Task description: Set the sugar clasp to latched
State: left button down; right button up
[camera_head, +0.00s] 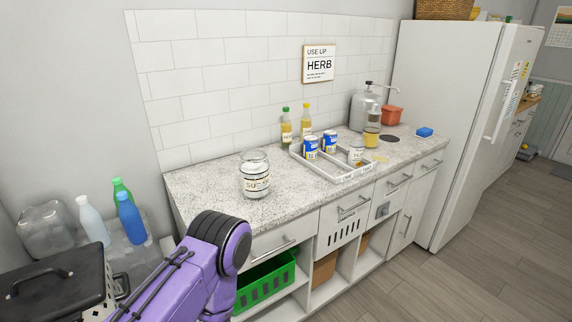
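A clear glass jar with a label that seems to read SUGAR (256,183) stands upright on the left part of the speckled counter (222,196). Its lid area (253,156) is at the top, but the clasp is too small to make out, so I cannot tell whether it is latched. A purple arm of mine comes in from the bottom left and ends in front of the counter, below the jar. Neither gripper shows in this view.
A divided tray (318,165) with blue cans (310,147) and a small jar (356,154) sits right of the sugar jar. Two bottles (286,127) stand behind. The counter around the sugar jar is clear.

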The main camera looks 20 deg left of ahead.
aim_at(263, 185)
jog(key=z, duration=0.65)
jog(key=i, duration=1.4)
jog(key=u, duration=2.6)
